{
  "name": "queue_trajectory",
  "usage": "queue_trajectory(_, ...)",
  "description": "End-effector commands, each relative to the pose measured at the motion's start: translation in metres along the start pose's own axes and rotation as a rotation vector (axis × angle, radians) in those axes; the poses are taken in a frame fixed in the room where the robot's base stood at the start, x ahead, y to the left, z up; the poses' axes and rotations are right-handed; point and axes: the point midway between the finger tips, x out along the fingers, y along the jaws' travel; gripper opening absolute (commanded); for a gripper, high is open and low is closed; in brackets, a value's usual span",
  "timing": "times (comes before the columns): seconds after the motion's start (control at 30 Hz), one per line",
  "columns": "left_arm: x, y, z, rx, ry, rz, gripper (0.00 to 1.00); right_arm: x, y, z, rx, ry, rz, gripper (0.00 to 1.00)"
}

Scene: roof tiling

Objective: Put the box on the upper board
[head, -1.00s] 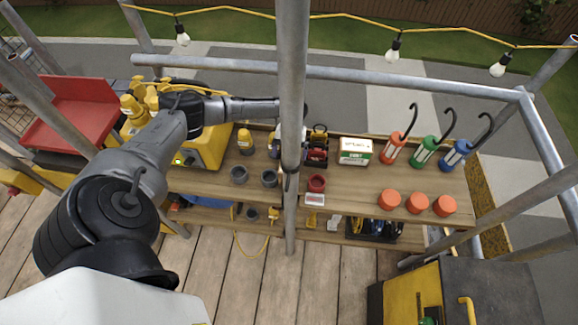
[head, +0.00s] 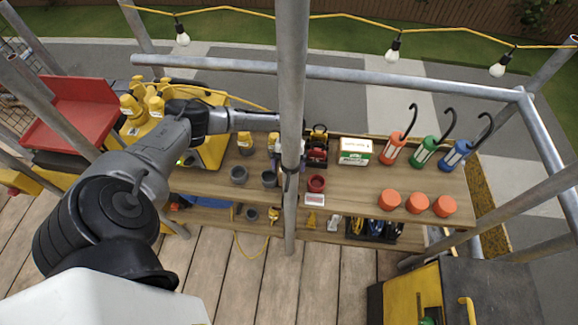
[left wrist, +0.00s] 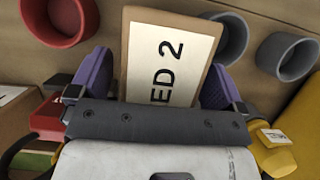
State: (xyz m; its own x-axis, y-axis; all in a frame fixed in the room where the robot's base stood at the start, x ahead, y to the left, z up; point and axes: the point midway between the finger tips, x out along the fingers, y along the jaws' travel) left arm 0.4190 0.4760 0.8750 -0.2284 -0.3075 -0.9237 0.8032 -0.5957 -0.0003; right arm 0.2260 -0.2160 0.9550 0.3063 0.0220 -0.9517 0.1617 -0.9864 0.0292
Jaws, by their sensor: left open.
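A tan box (left wrist: 130,55) with a white label reading "ED 2", partly cut off, shows in the left wrist view. My left gripper (left wrist: 155,75) is open, with one purple finger on each side of the box. I cannot tell whether the fingers touch it. In the head view a grey pole hides most of this gripper and the box. The upper board (head: 340,190) is a wooden shelf bearing cups, bottles and lamps. A white and green box (head: 355,151) also stands on it, right of the pole. My right gripper is not in view.
A red cup (left wrist: 60,20) and grey cups (left wrist: 285,57) flank the tan box. A yellow bottle (left wrist: 262,135) is close by. The upright pole (head: 291,100) stands before the shelf.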

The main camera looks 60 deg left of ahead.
Motion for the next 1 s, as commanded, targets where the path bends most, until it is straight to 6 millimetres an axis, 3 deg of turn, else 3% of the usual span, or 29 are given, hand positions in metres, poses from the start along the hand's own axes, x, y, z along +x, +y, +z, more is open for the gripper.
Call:
queue_trajectory(0.63, 0.0040, -0.0002, -0.0017, 0.000, 0.000, 0.000, 0.96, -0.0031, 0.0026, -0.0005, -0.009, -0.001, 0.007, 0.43)
queue_trajectory(1.0, 0.0041, -0.0001, -0.0016, 0.000, 0.000, 0.000, 0.60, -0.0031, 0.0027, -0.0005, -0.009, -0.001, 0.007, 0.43)
